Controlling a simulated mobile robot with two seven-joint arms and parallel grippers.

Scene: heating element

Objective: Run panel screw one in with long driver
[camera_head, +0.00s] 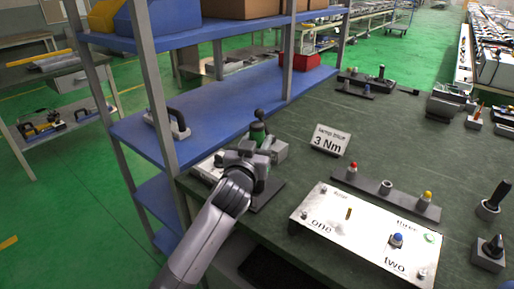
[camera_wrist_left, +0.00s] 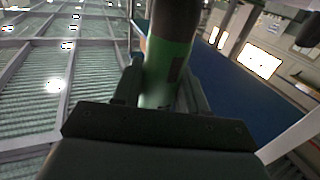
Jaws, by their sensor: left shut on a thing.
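My left gripper (camera_head: 256,158) is shut on a green and black driver (camera_head: 258,130), above the left side of the bench. The left wrist view shows the driver's green body (camera_wrist_left: 167,65) between the two fingers; its tip is hidden. Whether it is the long driver I cannot tell. The white panel (camera_head: 340,240) lies on the bench to the right, marked "one", "two" and "three". A blue piece (camera_head: 396,240) stands near "two" and a green ring (camera_head: 430,238) lies by "three". At "one" no coloured screw head is clear. My right gripper is not in view.
A "3 Nm" sign (camera_head: 330,140) stands behind the panel. A rack (camera_head: 386,189) behind the panel holds red and yellow pieces. Black tools in grey holders (camera_head: 488,210) stand at the right. The blue shelf (camera_head: 215,105) rises close to my left arm. The green benchtop between is mostly clear.

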